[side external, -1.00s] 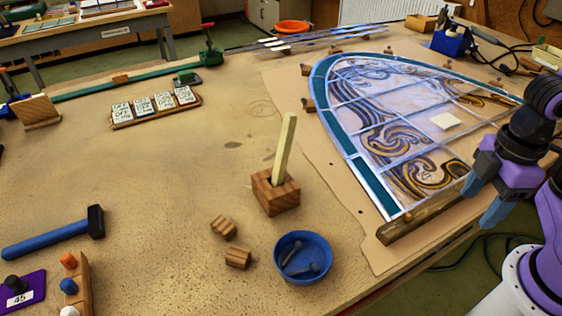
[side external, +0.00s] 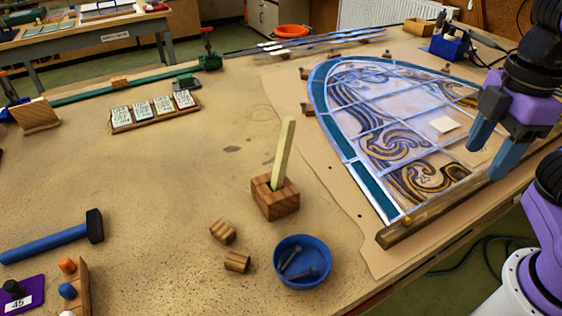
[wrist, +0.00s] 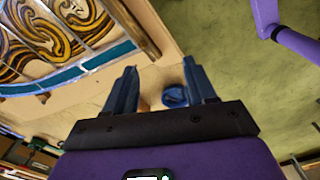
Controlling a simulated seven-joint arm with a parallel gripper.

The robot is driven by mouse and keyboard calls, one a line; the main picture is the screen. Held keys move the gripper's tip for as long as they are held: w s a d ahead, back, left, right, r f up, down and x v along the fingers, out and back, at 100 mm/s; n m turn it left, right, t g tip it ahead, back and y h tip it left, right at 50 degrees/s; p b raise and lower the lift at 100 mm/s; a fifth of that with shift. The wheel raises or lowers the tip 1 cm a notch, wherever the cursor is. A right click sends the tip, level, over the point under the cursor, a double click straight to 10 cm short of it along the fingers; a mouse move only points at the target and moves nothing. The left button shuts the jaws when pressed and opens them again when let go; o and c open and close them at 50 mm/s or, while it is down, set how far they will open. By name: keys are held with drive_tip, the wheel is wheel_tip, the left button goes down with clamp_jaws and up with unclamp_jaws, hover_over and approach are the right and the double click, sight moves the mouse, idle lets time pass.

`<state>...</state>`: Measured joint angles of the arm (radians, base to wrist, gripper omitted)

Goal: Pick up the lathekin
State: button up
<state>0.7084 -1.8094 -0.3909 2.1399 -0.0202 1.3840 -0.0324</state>
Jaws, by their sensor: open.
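The lathekin (side external: 285,152) appears to be the pale flat stick standing slightly tilted in a wooden block (side external: 275,200) near the middle of the bench. Its upper part is free above the block. My gripper (side external: 486,160) is open and empty, over the right side of the leaded panel, well to the right of the lathekin and apart from it. In the wrist view my gripper's two fingers (wrist: 159,66) are spread. I cannot make out the lathekin there; a bit of brown shows low between the fingers, partly hidden.
A blue bowl (side external: 302,262) holding dark nails stands in front of the block, with small wooden pieces (side external: 223,231) to its left. The leaded panel (side external: 365,165) with a wooden batten (side external: 425,222) lies on the right. A blue-handled hammer (side external: 50,240) lies at left.

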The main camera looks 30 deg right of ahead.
drive_tip(key=w+a+r+n+h, duration=0.2)
drive_tip(key=w+a+r, duration=0.1)
drive_tip(key=w+a, duration=1.05)
drive_tip(key=n+h, duration=0.2)
drive_tip(key=n, duration=0.1)
hover_over(280, 151)
drive_tip(key=s+a, duration=0.2)
wheel_tip(280, 151, down, 3)
drive_tip(key=shift+w+a+f+x, duration=0.15)
drive_tip(key=shift+w+a+x, duration=0.2)
drive_tip(key=shift+x, duration=1.85)
drive_tip(key=shift+w+a+f+x, duration=0.1)
drive_tip(key=shift+w+a+x, duration=0.25)
drive_tip(key=shift+x, duration=1.85)
drive_tip(key=shift+w+a+f+x, duration=0.2)
drive_tip(key=shift+a+x, duration=0.25)
drive_tip(key=shift+x, duration=1.75)
drive_tip(key=shift+h, duration=0.3)
clamp_jaws()
